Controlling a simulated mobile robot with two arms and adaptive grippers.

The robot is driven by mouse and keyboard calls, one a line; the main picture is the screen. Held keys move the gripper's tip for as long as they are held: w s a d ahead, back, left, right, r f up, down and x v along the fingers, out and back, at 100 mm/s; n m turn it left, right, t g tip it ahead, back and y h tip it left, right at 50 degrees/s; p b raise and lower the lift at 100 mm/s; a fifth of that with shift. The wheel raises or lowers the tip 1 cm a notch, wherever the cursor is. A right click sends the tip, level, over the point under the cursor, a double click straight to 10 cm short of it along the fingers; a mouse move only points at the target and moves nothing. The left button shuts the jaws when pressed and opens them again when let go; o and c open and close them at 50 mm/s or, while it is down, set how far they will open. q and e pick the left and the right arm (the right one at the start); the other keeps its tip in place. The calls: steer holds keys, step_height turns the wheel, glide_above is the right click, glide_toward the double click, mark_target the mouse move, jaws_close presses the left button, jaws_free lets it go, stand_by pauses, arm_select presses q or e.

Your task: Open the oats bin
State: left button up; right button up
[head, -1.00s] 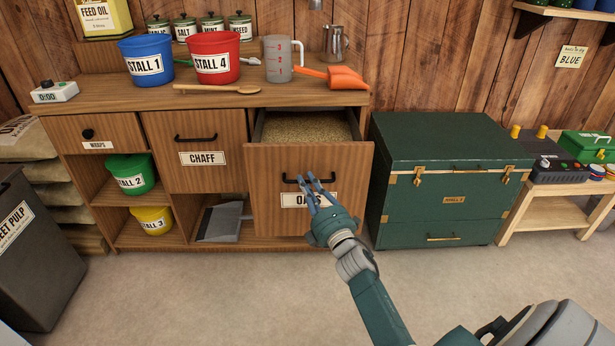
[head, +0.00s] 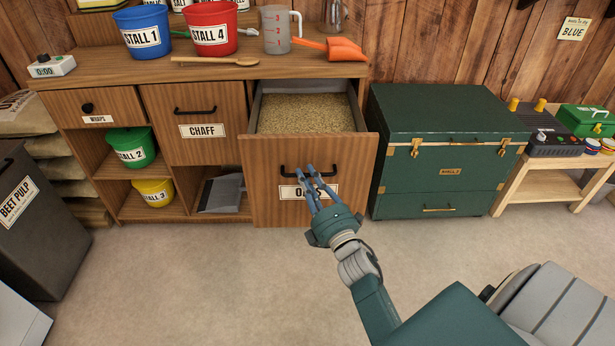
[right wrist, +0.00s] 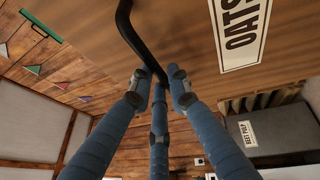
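The oats bin (head: 262,195) is a wooden pull-out drawer at the right end of the cabinet, with a black bar handle (head: 290,173) and an "OATS" label partly hidden by my fingers. It stands well out from the cabinet, and the grain (head: 305,112) inside shows from above. My right gripper (head: 310,176) is at the handle. In the right wrist view its blue fingertips (right wrist: 160,82) are drawn close together around the black handle (right wrist: 136,34), beside the "OATS" label (right wrist: 238,32). My left gripper is not in view.
The chaff bin (head: 200,155) is closed, left of the oats bin. Buckets, a measuring jug (head: 277,32), an orange scoop (head: 343,48) and a wooden spoon (head: 215,61) lie on the cabinet top. A green trunk (head: 445,140) stands close on the right. The floor in front is clear.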

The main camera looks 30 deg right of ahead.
steer(key=o, duration=0.3)
steer(key=v, duration=1.2)
steer(key=shift+d, duration=0.1)
